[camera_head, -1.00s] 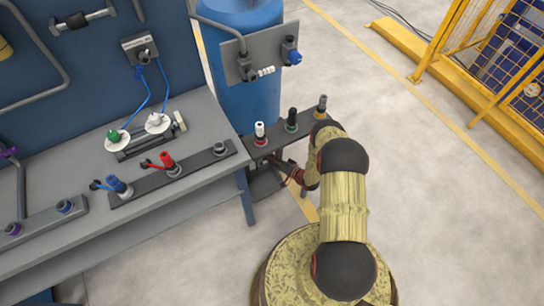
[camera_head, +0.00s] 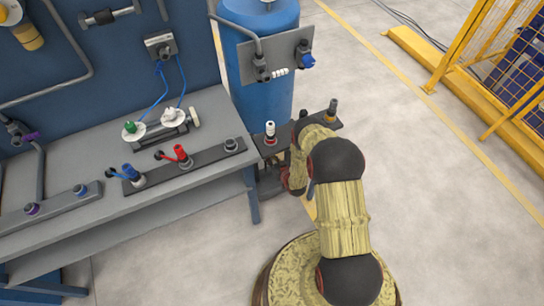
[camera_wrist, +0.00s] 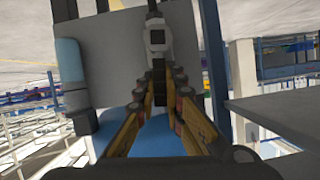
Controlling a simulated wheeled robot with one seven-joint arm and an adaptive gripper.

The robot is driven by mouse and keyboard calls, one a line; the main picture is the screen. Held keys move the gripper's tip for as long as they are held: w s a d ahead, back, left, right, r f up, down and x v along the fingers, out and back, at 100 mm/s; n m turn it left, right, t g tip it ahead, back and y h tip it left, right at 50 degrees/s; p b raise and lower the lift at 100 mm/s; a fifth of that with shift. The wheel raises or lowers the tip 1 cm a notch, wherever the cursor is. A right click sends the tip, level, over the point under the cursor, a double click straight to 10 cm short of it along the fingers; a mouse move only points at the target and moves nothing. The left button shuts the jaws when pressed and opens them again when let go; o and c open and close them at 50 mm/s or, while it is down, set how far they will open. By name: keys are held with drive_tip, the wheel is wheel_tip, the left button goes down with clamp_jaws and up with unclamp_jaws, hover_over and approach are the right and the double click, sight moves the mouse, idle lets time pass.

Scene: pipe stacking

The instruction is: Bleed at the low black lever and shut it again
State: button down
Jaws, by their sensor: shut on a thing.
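In the wrist view, the two orange-brown fingers of my gripper (camera_wrist: 160,100) are closed on a narrow black lever (camera_wrist: 159,86). The lever hangs below a small grey valve body (camera_wrist: 157,40) in front of a flat grey plate (camera_wrist: 190,60). How far the lever is turned is hard to tell. In the head view, my gripper is low beside the bench end, under the small dark side shelf (camera_head: 322,121), mostly hidden by shelf and arm. The low lever is not visible there.
A blue tank (camera_head: 262,90) stands behind the side shelf, with a valve panel (camera_head: 276,55) in front. The grey bench (camera_head: 95,205) is left. Open floor (camera_head: 450,220) lies right.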

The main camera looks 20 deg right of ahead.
drive_tip(key=shift+a+f+n+h, duration=0.1)
drive_tip(key=shift+a+n+h, duration=0.2)
drive_tip(key=shift+n+h, duration=0.1)
idle(0.4)
drive_tip(key=c, duration=1.9)
unclamp_jaws()
drive_tip(key=shift+o, duration=0.3)
drive_tip(key=shift+s, duration=0.1)
drive_tip(key=v, duration=1.2)
